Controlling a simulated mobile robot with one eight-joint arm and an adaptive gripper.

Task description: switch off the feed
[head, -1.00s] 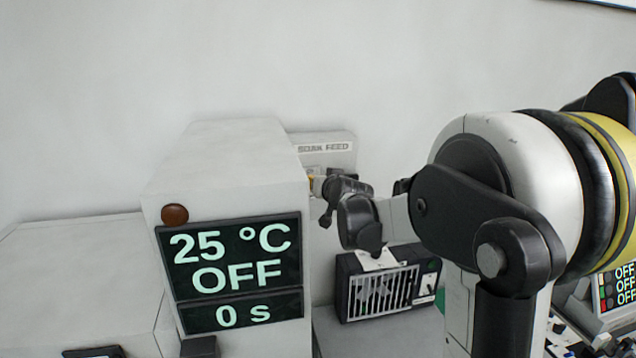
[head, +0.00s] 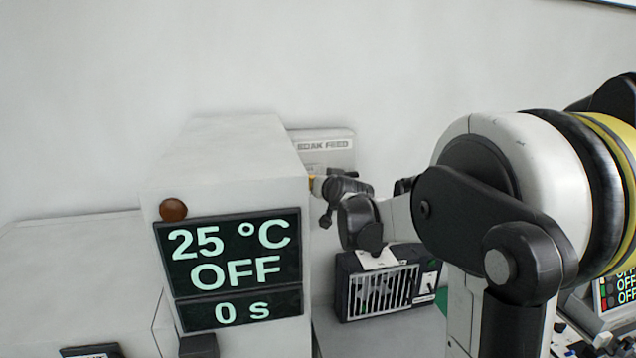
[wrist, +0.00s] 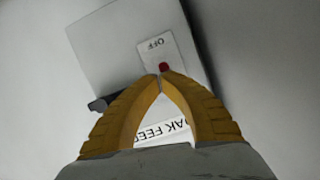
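The feed box, a pale box with a label reading "SOAK FEED" (head: 323,145), is on the wall behind a large white cabinet in the head view. In the wrist view the feed box (wrist: 115,40) carries a small plate marked "OFF" (wrist: 157,46) and a red spot or knob (wrist: 164,66). A black bar (wrist: 102,103), perhaps the lever, sticks out left of my fingers. My gripper (wrist: 160,77) has its yellow fingertips together just below the red spot. Nothing shows between them; contact with the box cannot be told. In the head view my gripper (head: 312,184) is partly hidden by the cabinet.
The white cabinet (head: 225,160) with a display reading 25 °C, OFF, 0 s stands close left of my gripper. A black grilled unit (head: 385,290) sits below my wrist. A panel with several OFF lines (head: 618,288) is at the far right.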

